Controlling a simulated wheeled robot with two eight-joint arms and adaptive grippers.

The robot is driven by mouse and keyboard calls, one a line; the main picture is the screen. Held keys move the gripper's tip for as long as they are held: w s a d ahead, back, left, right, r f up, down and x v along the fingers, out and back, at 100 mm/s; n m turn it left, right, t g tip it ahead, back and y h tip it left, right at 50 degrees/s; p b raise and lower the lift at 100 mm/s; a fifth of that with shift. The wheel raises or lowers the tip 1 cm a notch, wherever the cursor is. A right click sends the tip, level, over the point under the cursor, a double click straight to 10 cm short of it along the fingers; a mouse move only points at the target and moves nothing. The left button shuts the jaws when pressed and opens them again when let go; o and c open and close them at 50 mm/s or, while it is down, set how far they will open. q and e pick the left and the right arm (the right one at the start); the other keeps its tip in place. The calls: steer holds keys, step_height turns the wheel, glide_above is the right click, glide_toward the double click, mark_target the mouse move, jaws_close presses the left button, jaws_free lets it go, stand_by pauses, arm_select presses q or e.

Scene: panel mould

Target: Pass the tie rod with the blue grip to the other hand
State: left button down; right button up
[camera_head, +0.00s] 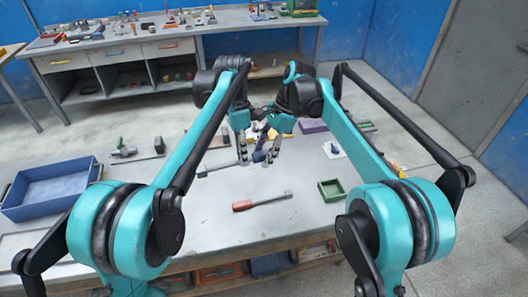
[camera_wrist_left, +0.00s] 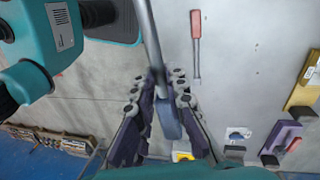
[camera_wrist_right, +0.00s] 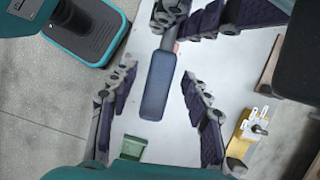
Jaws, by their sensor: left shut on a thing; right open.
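The tie rod with the blue grip (camera_head: 260,156) is held above the table, its grey shaft (camera_head: 216,168) reaching out to the left in the head view. My left gripper (camera_head: 243,158) is shut on the shaft beside the grip. In the left wrist view, the shaft (camera_wrist_left: 146,30) passes between the left fingers and the blue grip (camera_wrist_left: 169,120) shows beyond. My right gripper (camera_wrist_right: 158,74) is open, with the blue grip (camera_wrist_right: 156,88) between its spread fingers; a gap shows on both sides. The left gripper's fingers (camera_wrist_right: 185,22) are close by at the top of that view.
A red-handled rod (camera_head: 262,201) lies on the front of the table, with a small green tray (camera_head: 331,190) to its right. A blue crate (camera_head: 50,190) stands at left. A purple block (camera_head: 312,126) and other tools lie behind and right.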

jaws_close()
arm_select(q)
steer(key=c, duration=1.5)
jaws_free()
steer(key=shift+o, duration=0.2)
